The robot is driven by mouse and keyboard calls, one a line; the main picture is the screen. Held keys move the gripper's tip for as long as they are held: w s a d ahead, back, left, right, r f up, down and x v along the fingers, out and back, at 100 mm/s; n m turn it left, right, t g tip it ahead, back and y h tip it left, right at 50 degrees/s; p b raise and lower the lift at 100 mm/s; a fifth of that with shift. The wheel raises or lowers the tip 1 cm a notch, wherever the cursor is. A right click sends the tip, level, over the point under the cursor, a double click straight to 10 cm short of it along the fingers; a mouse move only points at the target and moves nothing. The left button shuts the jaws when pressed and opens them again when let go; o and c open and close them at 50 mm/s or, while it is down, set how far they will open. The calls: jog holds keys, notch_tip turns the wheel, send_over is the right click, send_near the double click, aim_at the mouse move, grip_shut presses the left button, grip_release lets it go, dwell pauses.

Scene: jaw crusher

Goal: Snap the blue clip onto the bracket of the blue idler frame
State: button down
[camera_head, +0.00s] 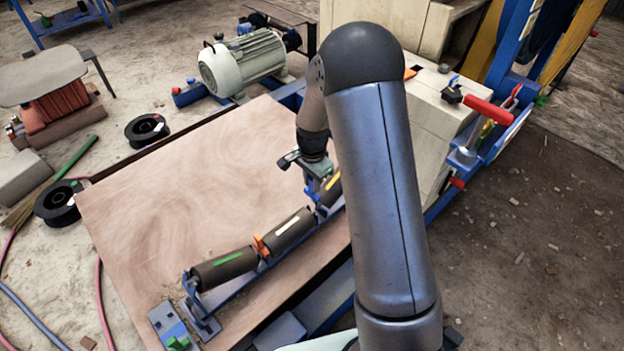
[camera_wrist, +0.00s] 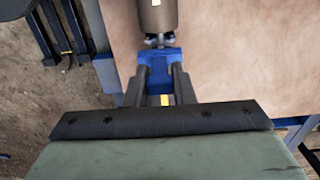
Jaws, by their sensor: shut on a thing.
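The blue clip (camera_wrist: 160,60) is between the two dark fingers of my gripper (camera_wrist: 160,78) in the wrist view, and the gripper is shut on it. The clip sits at the gap beside a roller end (camera_wrist: 157,16). I cannot tell whether it is seated on the bracket. In the head view the blue idler frame (camera_head: 237,287) lies along the right side of the wooden board with three dark rollers, marked green, white and yellow. My gripper (camera_head: 313,184) is over the gap between the white-marked roller (camera_head: 290,231) and the yellow-marked roller (camera_head: 331,186); the arm partly hides this end.
An orange clip (camera_head: 261,245) stands between the green-marked roller (camera_head: 224,268) and the white-marked one. A blue plate with a green part (camera_head: 172,327) is at the near end. The wooden board (camera_head: 170,190) is otherwise clear. A motor (camera_head: 243,63) and pale crusher body stand behind.

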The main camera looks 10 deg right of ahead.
aim_at(312, 196)
jog(key=shift+f+b, duration=1.25)
jog(key=shift+f, duration=1.05)
jog(key=shift+f+b, duration=0.65)
jog(key=shift+f, duration=0.7)
jog(key=shift+r, duration=0.2)
jog(key=shift+r+p, duration=0.8)
jog(key=shift+r, duration=0.05)
dwell(1.2)
jog(key=shift+f+b, duration=0.5)
jog(key=shift+f, duration=0.55)
jog(key=c, duration=1.1)
grip_release()
jog(key=shift+c, duration=0.2)
jog(key=shift+r, duration=0.1)
